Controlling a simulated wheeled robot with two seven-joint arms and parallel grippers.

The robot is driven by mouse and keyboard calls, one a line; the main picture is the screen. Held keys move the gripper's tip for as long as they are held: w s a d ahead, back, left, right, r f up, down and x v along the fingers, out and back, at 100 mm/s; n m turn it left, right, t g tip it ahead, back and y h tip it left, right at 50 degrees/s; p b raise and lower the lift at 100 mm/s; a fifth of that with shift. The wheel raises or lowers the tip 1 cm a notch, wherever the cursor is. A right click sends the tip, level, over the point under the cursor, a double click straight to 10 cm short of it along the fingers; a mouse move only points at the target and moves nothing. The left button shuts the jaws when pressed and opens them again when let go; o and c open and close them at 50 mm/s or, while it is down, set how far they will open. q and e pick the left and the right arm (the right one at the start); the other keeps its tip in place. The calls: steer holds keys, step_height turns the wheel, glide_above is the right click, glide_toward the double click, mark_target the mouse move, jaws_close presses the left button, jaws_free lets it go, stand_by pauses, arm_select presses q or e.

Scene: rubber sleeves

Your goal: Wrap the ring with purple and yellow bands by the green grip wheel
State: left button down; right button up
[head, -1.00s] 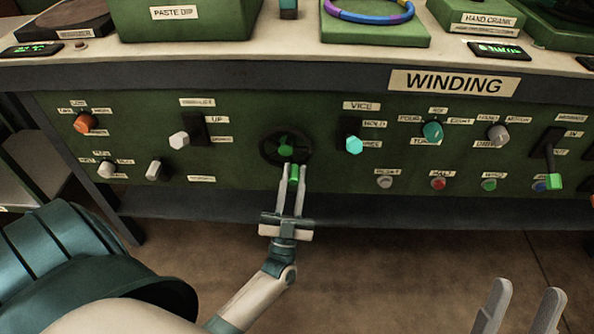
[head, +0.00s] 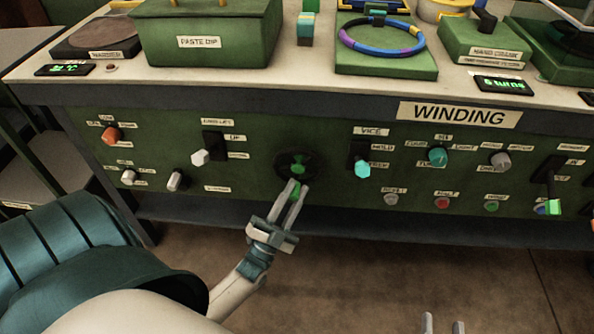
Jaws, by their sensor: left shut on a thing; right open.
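The ring with purple and yellow bands (head: 353,46) lies on a green block at the back in the head view. It also shows blue and dark stretches, and a small clamp-like part stands at its far side. The dark grip wheel (head: 297,164) with green parts is on the front panel, below the table edge. My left gripper (head: 294,190) is shut on the green grip at the wheel's lower side, its fingers reaching up from below. My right gripper (head: 443,325) is open and empty at the bottom edge, with only its fingertips in view.
The green panel carries knobs and levers on both sides of the wheel, including the teal vice knob (head: 362,169) and a lever (head: 553,207) at right. A display (head: 505,86) reads "6 turns". A paste dip box (head: 212,60) stands at the back left. Floor below is clear.

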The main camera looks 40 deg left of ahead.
arm_select(q)
steer(key=shift+a+r+m+h+p, duration=0.7)
steer(key=shift+m+h+p, duration=0.1)
steer(key=shift+m, duration=0.2)
steer(key=shift+s+a+r+m+g+h+p, duration=0.3)
steer(key=shift+m+g+h+p, duration=0.4)
steer(key=shift+m+p, duration=0.7)
steer(key=shift+s+a+r+m+g+h+p, duration=0.15)
steer(key=shift+a+m+g+h+p, duration=0.3)
steer(key=shift+m+g+p, duration=0.95)
steer(key=shift+s+a+r+m+g+h+p, duration=0.2)
steer(key=shift+a+m+g+h+p, duration=0.5)
steer(key=shift+p, duration=1.2)
arm_select(e)
steer(key=s+d+f+g+h, duration=0.5)
steer(key=s+d+f+g, duration=0.5)
steer(key=d+f+g, duration=0.2)
steer(key=shift+s+d+f+m+g, duration=0.3)
steer(key=shift+f+m, duration=0.1)
steer(key=shift+f, duration=0.65)
arm_select(q)
steer(key=shift+d+t, duration=0.35)
steer(key=shift+t, duration=0.05)
steer(key=c, duration=1.5)
jaws_free()
steer(key=shift+s, duration=0.1)
steer(key=shift+c, duration=0.2)
arm_select(e)
steer(key=shift+s, duration=0.1)
